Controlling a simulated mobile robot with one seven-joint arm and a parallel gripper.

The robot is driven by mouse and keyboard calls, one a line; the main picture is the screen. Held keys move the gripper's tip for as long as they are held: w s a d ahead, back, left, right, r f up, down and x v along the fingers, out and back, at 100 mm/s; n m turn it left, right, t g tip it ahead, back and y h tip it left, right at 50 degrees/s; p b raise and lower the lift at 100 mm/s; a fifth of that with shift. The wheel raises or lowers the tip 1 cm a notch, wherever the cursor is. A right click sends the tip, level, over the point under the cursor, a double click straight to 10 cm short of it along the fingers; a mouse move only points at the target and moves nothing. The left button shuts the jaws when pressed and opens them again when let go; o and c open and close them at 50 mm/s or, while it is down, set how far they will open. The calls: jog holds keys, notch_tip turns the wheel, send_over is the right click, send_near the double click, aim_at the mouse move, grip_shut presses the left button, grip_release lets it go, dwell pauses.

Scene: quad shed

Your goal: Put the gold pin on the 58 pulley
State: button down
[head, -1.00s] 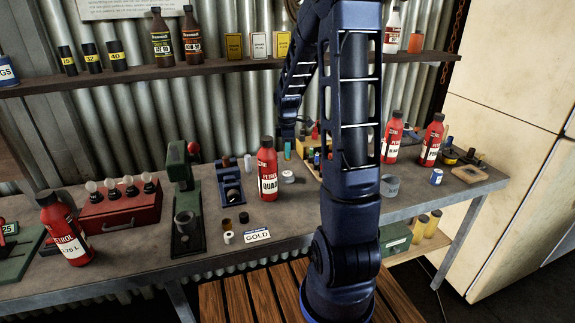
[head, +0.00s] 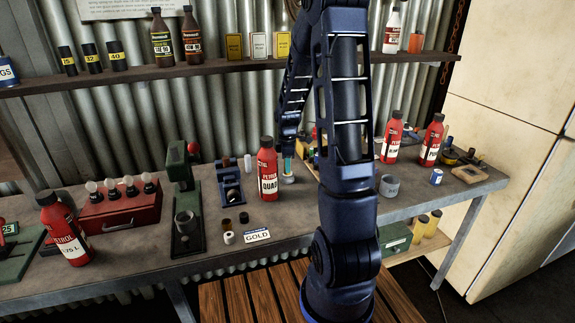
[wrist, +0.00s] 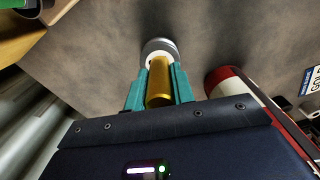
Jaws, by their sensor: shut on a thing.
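My gripper (wrist: 158,92) is shut on the gold pin (wrist: 159,88), a smooth gold cylinder between its teal fingers in the wrist view. Just beyond the fingertips is a round piece with a white top and grey side (wrist: 158,47), standing on the bench. It looks like the pulley, but I cannot read a 58 on it. In the head view my gripper (head: 288,168) points down right over this round piece (head: 287,180), behind and right of a red bottle. I cannot tell whether the pin touches it.
The red bottle (head: 268,170) stands close on the left of my gripper in the head view and also shows in the wrist view (wrist: 228,84). A GOLD label (head: 257,236) lies near the bench's front. A grey ring-shaped piece (head: 389,186) stands to the right.

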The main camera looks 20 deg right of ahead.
jog(key=c, duration=1.2)
grip_release()
notch_tip(320, 180, up, 12)
jog(key=shift+r, duration=0.15)
jog(key=shift+s+a+r+m+t, duration=0.65)
jog(key=shift+s+r+m, duration=1.6)
jog(key=shift+s, duration=2.35)
jog(key=shift+s+a+r+m+t, duration=0.35)
jog(key=shift+s+r+m+t, duration=0.55)
jog(key=shift+s+r+m, duration=2.55)
jog(key=shift+s+a+r+m+t, duration=0.6)
jog(key=shift+s+m, duration=1.2)
jog(key=shift+s, duration=3.95)
jog(key=shift+d+f, duration=0.1)
jog(key=shift+f, duration=0.15)
